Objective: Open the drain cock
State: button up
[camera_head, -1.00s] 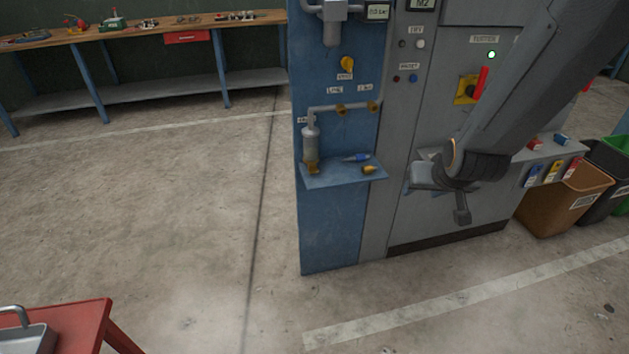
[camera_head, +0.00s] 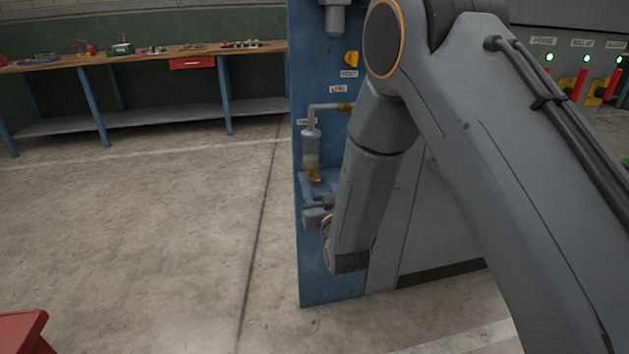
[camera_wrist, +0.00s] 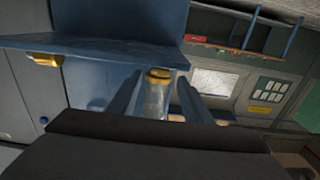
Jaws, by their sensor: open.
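In the wrist view, which is upside down, the cock (camera_wrist: 158,74) and the clear bowl (camera_wrist: 154,105) show between my fingers. My gripper (camera_wrist: 157,90) is open, one finger on each side with visible gaps. In the head view my gripper (camera_head: 308,191) is just below the cock, partly hidden by my arm. Whether a finger touches the cock cannot be told.
A yellow knob (camera_head: 351,58) is higher on the panel. A workbench (camera_head: 145,57) stands at the back left. The floor (camera_head: 150,220) to the left is clear.

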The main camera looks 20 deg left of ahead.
aim_at(315, 179)
jog(key=shift+x, duration=2.7)
jog(key=c, duration=1.1)
jog(key=shift+o, duration=0.2)
jog(key=shift+d+m, duration=0.15)
jog(key=shift+m, duration=1.35)
jog(key=o, duration=1.1)
jog(key=shift+c, duration=0.2)
jog(key=shift+v, duration=3.85)
